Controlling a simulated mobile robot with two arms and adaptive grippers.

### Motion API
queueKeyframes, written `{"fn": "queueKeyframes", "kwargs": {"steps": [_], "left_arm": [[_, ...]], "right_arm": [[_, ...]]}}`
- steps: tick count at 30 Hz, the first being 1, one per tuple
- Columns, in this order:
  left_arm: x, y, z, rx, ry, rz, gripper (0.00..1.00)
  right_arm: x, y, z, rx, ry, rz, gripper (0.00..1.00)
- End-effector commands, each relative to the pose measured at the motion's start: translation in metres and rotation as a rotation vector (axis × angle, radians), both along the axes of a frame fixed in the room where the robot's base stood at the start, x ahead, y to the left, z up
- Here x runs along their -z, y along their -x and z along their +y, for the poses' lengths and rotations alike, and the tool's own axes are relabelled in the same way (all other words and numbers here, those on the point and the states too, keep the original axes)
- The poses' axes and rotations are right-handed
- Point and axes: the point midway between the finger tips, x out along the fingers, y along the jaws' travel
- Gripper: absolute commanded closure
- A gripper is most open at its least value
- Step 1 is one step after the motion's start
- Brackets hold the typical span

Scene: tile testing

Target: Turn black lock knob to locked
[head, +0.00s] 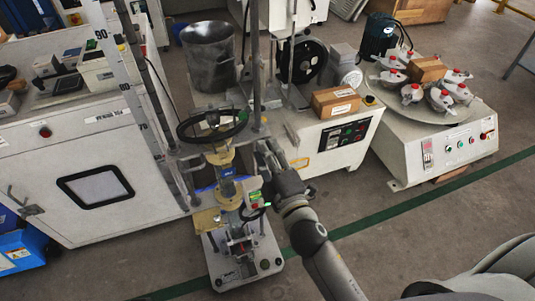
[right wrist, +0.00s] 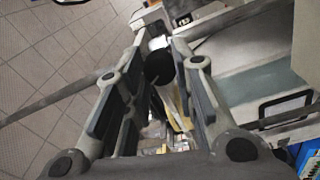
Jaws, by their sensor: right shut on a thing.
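The black lock knob (right wrist: 159,67) shows as a dark round end between the fingertips of my right gripper (right wrist: 160,55) in the right wrist view. The fingers are closed in on its two sides. In the head view my right gripper (head: 264,154) is at the right side of the upright test machine (head: 227,172), just below and right of its black handwheel (head: 196,134). The knob cannot be made out there, and its turned position cannot be told. My left gripper is in neither view.
A white cabinet (head: 60,215) stands left of the machine. A white control box (head: 325,158) with a cardboard box (head: 335,102) on it is at right. Farther right is a round-table grinder (head: 440,165). The floor in front is clear, with a green line.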

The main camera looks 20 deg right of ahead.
Motion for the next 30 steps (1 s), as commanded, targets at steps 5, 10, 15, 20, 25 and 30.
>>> {"fn": "queueKeyframes", "kwargs": {"steps": [5,10,15,20,25,30], "left_arm": [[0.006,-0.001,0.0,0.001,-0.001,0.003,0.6],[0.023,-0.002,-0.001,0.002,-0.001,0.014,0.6],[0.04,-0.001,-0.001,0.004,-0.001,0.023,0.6],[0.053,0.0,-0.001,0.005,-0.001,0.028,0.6],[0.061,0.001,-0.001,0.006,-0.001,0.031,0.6],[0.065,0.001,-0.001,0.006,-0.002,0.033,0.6]], "right_arm": [[0.0,0.0,0.0,0.002,-0.167,0.009,0.99],[0.0,0.0,0.0,0.002,-0.307,0.014,0.99],[-0.001,0.0,0.0,0.001,-0.42,0.017,0.99],[0.0,0.0,0.0,0.001,-0.493,0.019,0.99],[0.0,0.0,0.001,0.001,-0.54,0.02,0.99],[0.0,0.0,0.001,0.0,-0.558,0.021,0.99]]}}
